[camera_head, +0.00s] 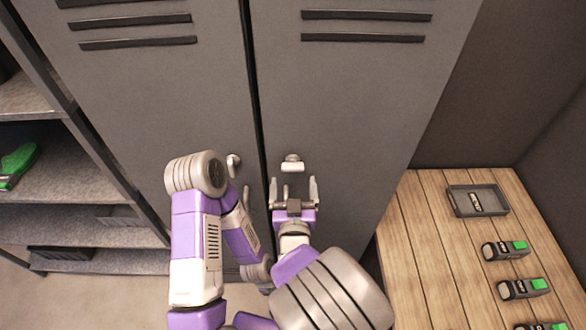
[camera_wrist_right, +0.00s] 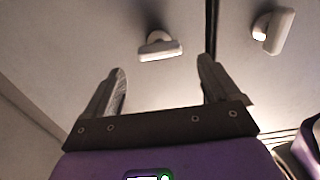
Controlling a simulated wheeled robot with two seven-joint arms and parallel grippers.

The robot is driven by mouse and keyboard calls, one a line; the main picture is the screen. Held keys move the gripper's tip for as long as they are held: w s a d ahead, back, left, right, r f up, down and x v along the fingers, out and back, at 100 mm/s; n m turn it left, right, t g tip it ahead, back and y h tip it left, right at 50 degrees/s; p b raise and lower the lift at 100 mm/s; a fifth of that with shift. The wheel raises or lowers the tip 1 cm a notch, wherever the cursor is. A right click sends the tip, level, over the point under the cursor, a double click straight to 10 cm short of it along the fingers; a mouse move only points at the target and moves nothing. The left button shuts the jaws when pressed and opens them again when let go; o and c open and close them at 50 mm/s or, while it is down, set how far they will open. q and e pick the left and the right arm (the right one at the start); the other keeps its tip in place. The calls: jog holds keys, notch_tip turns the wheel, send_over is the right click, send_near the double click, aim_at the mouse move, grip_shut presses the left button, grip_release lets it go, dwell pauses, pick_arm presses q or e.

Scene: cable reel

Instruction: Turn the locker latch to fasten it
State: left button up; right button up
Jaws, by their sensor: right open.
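The right locker door (camera_head: 335,100) has a small pale latch (camera_head: 292,163) on a round base, its bar roughly level. The same latch shows in the right wrist view (camera_wrist_right: 159,47), ahead of the fingers and apart from them. My right gripper (camera_head: 294,188) is open and empty, just below the latch in the head view; its two fingers also show in the right wrist view (camera_wrist_right: 160,88). My left arm is folded in front of the left door; its gripper is mostly hidden behind the forearm, so its jaws cannot be judged.
The left door (camera_head: 160,90) carries a similar latch (camera_head: 233,164), its bar more upright. A dark seam separates the doors. A wooden table (camera_head: 420,245) at right holds a dark tray (camera_head: 477,201) and several black-and-green items. Shelves (camera_head: 60,185) with a green object stand at left.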

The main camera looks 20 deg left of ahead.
aim_at(293, 170)
jog(key=x, duration=0.5)
jog(key=shift+p, duration=0.4)
jog(key=c, duration=1.1)
jog(key=shift+o, duration=0.2)
